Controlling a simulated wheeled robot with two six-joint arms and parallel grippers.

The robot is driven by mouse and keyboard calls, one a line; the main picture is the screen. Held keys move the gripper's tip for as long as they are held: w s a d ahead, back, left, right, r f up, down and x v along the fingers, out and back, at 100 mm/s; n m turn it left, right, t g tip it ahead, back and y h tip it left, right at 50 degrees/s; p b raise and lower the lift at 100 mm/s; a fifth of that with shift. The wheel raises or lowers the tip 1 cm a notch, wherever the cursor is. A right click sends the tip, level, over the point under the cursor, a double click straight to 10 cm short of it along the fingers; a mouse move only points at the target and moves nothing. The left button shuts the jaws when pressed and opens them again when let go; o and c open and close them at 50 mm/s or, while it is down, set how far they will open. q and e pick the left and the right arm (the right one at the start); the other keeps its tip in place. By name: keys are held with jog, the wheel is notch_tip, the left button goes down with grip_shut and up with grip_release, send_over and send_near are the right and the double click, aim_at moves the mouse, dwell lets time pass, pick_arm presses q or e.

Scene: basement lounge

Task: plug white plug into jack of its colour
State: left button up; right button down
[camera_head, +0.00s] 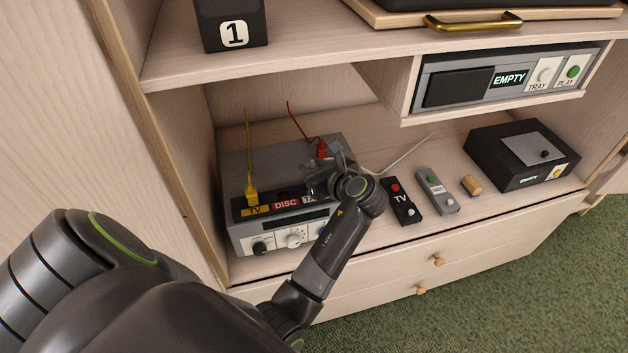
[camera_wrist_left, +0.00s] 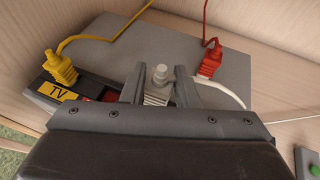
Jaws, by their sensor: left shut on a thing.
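A grey box (camera_head: 262,163) on the lower shelf has a black jack strip on top with labels TV, DISC and a partly hidden third one starting "TA". My left gripper (camera_head: 322,176) is over this strip at its right part. It is shut on the white plug (camera_wrist_left: 157,82), which stands between the fingers in the left wrist view. The white cable (camera_head: 405,154) runs off to the right. The yellow plug (camera_head: 251,192) is at the TV label. The red plug (camera_head: 322,149) stands at the back of the box top. The jack under the white plug is hidden, so seating cannot be told.
A black TV remote (camera_head: 401,203), a grey remote (camera_head: 437,191), a small tan cylinder (camera_head: 471,185) and a black box (camera_head: 522,155) stand to the right. A tray player (camera_head: 505,77) hangs above. The cabinet's left wall (camera_head: 178,165) is close to the grey box.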

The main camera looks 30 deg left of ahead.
pick_arm(q)
notch_tip(320, 180, down, 4)
jog(key=shift+r+b, duration=0.25)
jog(key=shift+b, duration=0.1)
pick_arm(e)
jog(key=shift+s+d+f, duration=0.15)
jog(key=shift+s+d, duration=0.05)
jog(key=shift+d, duration=0.4)
